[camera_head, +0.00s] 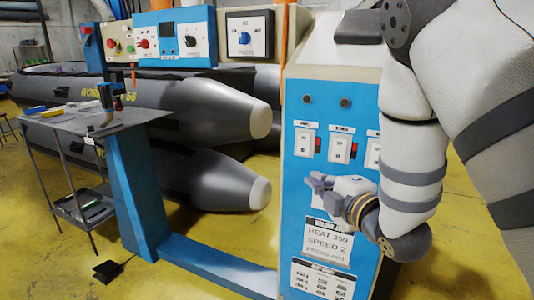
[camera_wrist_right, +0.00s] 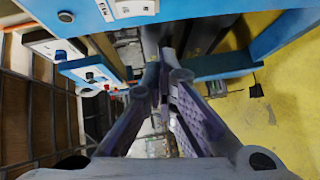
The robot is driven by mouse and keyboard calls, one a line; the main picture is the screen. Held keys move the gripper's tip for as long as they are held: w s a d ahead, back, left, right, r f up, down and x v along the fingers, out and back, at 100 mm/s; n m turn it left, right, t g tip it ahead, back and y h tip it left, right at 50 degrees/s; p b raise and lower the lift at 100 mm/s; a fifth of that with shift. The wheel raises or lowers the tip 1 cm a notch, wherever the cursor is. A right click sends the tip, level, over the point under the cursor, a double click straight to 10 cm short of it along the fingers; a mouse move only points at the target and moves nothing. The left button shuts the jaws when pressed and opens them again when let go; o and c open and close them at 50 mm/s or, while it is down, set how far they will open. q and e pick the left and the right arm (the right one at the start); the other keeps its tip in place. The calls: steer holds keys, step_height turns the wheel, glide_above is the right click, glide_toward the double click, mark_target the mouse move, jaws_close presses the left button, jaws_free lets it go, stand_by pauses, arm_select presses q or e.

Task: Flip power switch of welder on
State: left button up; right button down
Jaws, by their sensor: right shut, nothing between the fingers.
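The welder is a white cabinet with a blue front panel (camera_head: 300,235), standing right of centre in the head view. A row of white switch plates crosses its upper front: a left one (camera_head: 306,141), a middle one (camera_head: 341,147) and a right one (camera_head: 373,153) partly covered by my arm. My right gripper (camera_head: 316,186) is shut and empty, in front of the panel below the plates, pointing left. In the right wrist view its fingers (camera_wrist_right: 163,80) meet, and a white plate (camera_wrist_right: 134,8) shows at the top edge. My left gripper is out of view.
A grey side table (camera_head: 90,122) with tools stands at the left. Grey inflatable boat tubes (camera_head: 215,100) lie behind. A blue frame beam (camera_head: 215,262) runs along the yellow floor to the welder.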

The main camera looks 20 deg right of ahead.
steer(key=shift+w+r+n, duration=0.2)
steer(key=shift+r+n, duration=0.1)
steer(key=shift+r, duration=0.5)
glide_toward(301, 154)
steer(key=w+a, duration=0.3)
steer(key=a, duration=0.1)
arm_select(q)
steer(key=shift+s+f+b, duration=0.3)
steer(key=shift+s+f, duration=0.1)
arm_select(e)
steer(key=w+d, duration=0.3)
steer(key=shift+w+r, duration=0.2)
steer(key=shift+w, duration=0.1)
steer(key=shift+a, duration=0.1)
